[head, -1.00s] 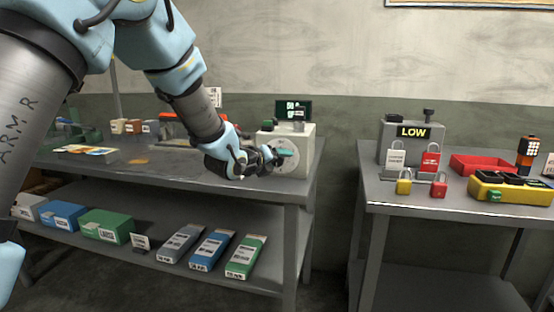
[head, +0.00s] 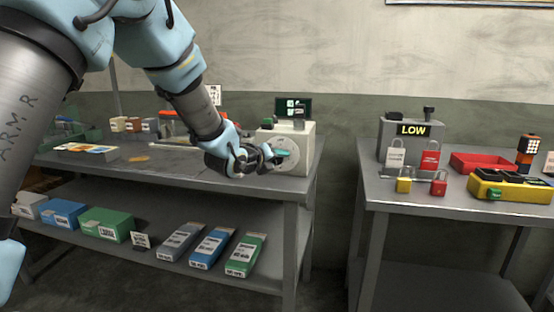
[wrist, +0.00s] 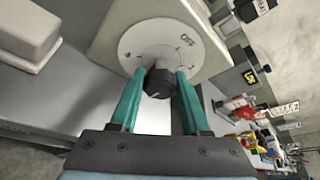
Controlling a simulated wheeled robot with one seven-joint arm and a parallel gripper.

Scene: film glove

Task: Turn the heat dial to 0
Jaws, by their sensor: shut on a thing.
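The heat dial is a dark round knob (wrist: 157,84) in front of a pale disc (wrist: 137,42) on a white box (wrist: 105,20), seen in the wrist view. Lettering that looks like "OFF" is at the disc's upper right there. My gripper (wrist: 160,76) has its two teal fingers on either side of the knob, shut on it. In the head view the white box (head: 306,135) stands at the right end of the left bench, and my gripper (head: 284,156) is at the disc's front. The knob is hidden there by my fingers.
A small dark display (head: 294,107) stands behind the box. The left bench (head: 200,176) carries other items, with several cartons on its lower shelf. A gap of floor separates it from the right table (head: 455,205), which holds padlocks, a red tray (head: 480,163) and a yellow case (head: 510,190).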

